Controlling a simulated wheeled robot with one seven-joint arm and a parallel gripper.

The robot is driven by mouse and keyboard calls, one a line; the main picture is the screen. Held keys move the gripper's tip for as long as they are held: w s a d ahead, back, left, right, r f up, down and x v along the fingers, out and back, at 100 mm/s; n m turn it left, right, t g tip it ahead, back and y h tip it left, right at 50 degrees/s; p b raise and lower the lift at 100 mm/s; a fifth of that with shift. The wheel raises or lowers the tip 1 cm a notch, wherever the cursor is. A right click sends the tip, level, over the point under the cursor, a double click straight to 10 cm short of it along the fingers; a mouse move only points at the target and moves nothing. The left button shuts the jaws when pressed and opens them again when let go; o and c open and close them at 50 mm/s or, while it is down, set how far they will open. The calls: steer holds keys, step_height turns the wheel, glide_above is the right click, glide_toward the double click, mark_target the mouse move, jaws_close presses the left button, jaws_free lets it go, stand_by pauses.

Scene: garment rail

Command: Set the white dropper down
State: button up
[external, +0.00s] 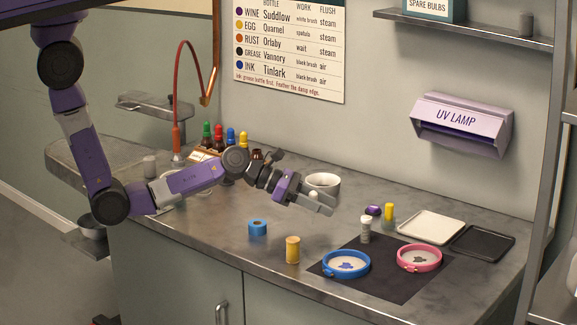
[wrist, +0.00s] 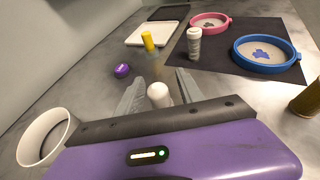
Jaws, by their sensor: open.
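A white rounded piece, apparently the white dropper's bulb (wrist: 158,94), lies between the fingers of my gripper (wrist: 160,90) in the wrist view. The fingers are open, with a gap on each side of it.
A white bottle (external: 365,229), blue hoop (external: 346,276) and pink hoop (external: 419,269) are on the dark mat (external: 385,284).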

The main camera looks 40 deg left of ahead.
steer(key=v, duration=1.2)
stand_by(0.3)
